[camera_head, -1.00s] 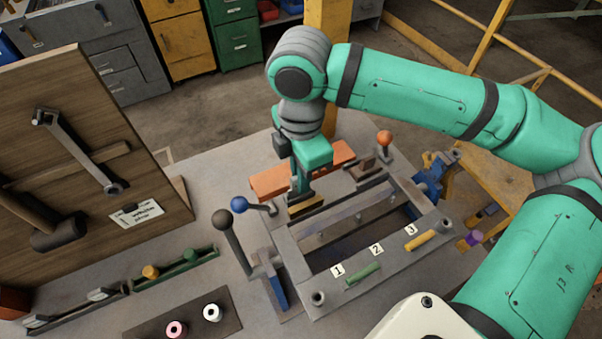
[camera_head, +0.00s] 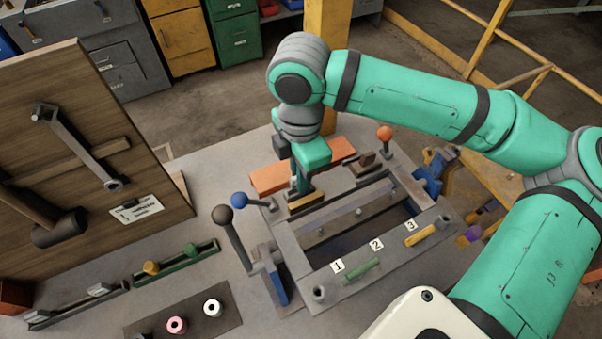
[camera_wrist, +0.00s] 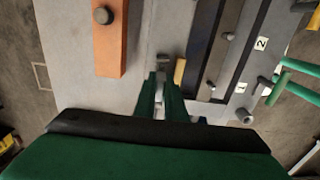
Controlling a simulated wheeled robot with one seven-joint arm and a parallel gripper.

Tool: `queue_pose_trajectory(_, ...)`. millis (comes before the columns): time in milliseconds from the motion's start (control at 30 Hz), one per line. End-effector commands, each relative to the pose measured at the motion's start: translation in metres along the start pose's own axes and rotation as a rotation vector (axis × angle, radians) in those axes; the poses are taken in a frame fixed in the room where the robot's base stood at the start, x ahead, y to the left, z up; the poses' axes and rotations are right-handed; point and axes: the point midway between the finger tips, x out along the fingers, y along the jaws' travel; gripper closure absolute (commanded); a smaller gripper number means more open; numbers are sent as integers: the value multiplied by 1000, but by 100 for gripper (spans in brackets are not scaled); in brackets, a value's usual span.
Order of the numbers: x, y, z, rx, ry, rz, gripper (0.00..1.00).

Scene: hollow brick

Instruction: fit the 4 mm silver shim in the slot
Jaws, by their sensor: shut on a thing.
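My gripper (camera_head: 297,195) points down at the back left corner of the grey metal fixture (camera_head: 345,290). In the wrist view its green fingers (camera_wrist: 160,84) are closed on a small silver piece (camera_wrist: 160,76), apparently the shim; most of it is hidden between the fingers. A tan block (camera_head: 306,202) lies close beside the fingertips; it also shows in the wrist view (camera_wrist: 180,71). I cannot make out the slot, nor whether the silver piece is in it. Its thickness cannot be read.
Orange blocks (camera_head: 268,180) lie behind the gripper. Levers with blue (camera_head: 240,199), black (camera_head: 222,214) and orange (camera_head: 384,133) knobs stand around the fixture. A green rack (camera_head: 180,266) and pink and white spools (camera_head: 212,307) sit front left. A tool board (camera_head: 75,150) stands left.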

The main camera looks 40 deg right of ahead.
Motion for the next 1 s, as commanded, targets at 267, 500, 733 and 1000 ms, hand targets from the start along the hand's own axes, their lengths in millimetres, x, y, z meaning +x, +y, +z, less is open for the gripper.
queue_pose_trajectory(267,5,-1,1,3,1,-1,100)
queue_pose_trajectory(500,5,-1,1,2,1,-3,68)
queue_pose_trajectory(733,5,-2,1,2,0,-6,68)
queue_pose_trajectory(1000,-19,-1,1,2,-1,-2,68)
